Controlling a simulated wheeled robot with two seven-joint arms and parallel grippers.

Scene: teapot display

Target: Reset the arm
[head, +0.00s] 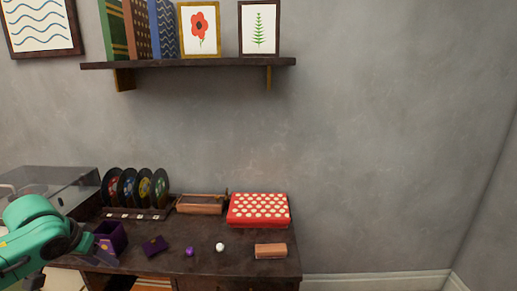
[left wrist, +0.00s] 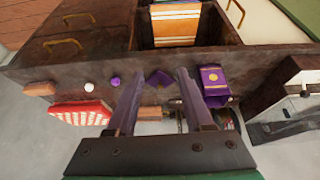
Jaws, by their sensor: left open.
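My left arm comes in from the left in the head view. Its gripper (head: 100,248) is beside a purple box (head: 112,235) on the left part of the dark desk (head: 205,258). In the left wrist view the two fingers of the left gripper (left wrist: 159,75) stand apart with nothing held between them. The purple box (left wrist: 213,77) shows just right of the fingers. A small dark purple piece (head: 155,245) lies on the desk and shows beyond the gap between the fingers (left wrist: 160,78). My right gripper is not in view.
On the desk are a purple ball (head: 189,251), a white ball (head: 220,247), a brown block (head: 270,251), a red dotted box (head: 258,210) and a rack of discs (head: 137,190). A drawer (left wrist: 187,22) stands open. A shelf (head: 190,64) hangs above; the right side is clear.

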